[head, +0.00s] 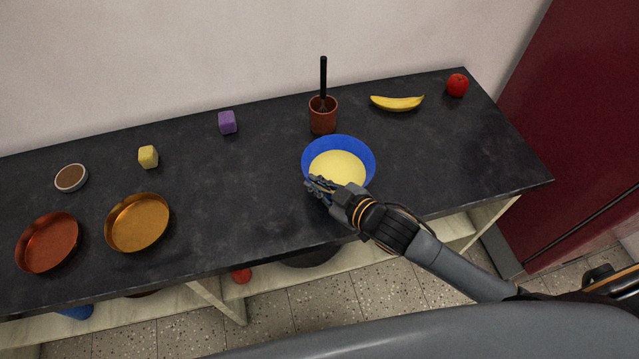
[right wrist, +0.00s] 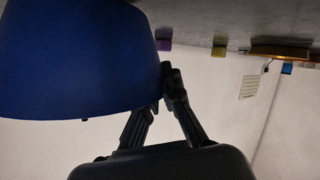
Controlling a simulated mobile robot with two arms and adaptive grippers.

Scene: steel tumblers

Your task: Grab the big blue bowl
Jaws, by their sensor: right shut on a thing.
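The big blue bowl (head: 338,142) is in the right half of the dark counter in the head view, with a pale yellow filling (head: 338,165) inside. My right gripper (head: 318,188) is at the bowl's near left rim, shut on its wall. In the right wrist view the bowl (right wrist: 75,60) fills the upper left, and my right gripper's fingers (right wrist: 160,90) meet its edge; one fingertip is partly hidden by the bowl. I cannot tell whether the bowl is lifted off the counter. My left gripper is not in view.
A brown cup (head: 322,121) with a black-handled utensil stands just behind the bowl. A banana (head: 397,103) and a red apple (head: 457,85) lie at the back right. A purple block (head: 227,122), yellow block (head: 148,157), small brown-filled dish (head: 71,178) and two pans (head: 137,222) are on the left.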

